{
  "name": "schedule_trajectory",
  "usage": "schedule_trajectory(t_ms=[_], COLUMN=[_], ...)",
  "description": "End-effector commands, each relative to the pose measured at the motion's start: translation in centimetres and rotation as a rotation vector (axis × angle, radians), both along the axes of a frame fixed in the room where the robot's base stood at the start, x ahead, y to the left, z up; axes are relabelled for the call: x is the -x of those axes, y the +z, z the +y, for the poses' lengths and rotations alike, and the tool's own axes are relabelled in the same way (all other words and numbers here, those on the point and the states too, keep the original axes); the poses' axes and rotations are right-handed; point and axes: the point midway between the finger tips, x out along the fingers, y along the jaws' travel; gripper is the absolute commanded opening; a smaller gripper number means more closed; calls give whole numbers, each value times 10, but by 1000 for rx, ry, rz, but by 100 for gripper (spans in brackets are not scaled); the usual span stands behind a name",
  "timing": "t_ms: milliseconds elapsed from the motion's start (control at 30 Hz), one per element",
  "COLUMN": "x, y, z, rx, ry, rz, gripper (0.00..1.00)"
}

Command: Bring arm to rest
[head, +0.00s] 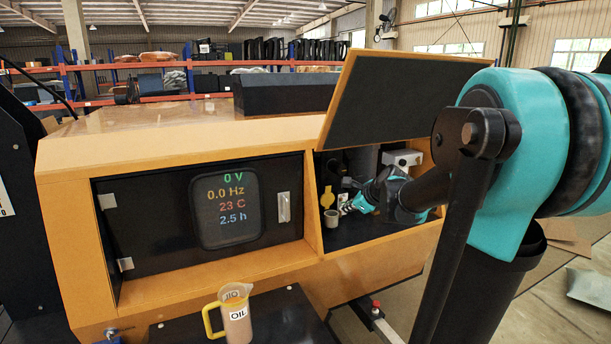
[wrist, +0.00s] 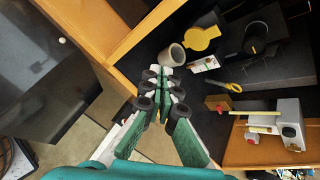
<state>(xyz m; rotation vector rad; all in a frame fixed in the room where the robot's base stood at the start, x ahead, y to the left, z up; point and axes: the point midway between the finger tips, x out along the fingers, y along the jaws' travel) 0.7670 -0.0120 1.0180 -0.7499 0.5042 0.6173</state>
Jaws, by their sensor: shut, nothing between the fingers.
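My arm, teal and black, reaches from the right of the head view into the open right compartment of the orange light tower (head: 90,167). My gripper (head: 347,207) is at the compartment's front, near a grey cylindrical opening (head: 332,217). In the wrist view my gripper (wrist: 165,80) is shut with nothing between its fingers. Its tips are just below the grey cylindrical opening (wrist: 172,55) and appear close to it; I cannot tell whether they touch. A yellow cap (wrist: 202,38) stands beside that opening, and shows in the head view too (head: 327,197).
The raised orange lid (head: 400,95) is above the compartment, close to my arm. A white box (wrist: 290,124) and yellow-handled item (wrist: 229,86) are inside. A display panel (head: 225,210) is left. An oil jug (head: 237,318) stands on a black surface in front.

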Motion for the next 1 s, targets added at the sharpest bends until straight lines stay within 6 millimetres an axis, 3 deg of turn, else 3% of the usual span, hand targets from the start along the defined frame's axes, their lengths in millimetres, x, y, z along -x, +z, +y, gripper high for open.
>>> schedule_trajectory(t_ms=[33, 267, 600, 800, 1000], x=[21, 108, 233, 271, 278], y=[-15, -81, -163, -185, -189], z=[4, 8, -14, -26, -29], rx=[114, 636, 1228, 1375, 1401], ry=[93, 577, 1348, 1620, 1678], rz=[-10, -57, -92, -99, -101], gripper=[0, 0, 0, 0, 0])
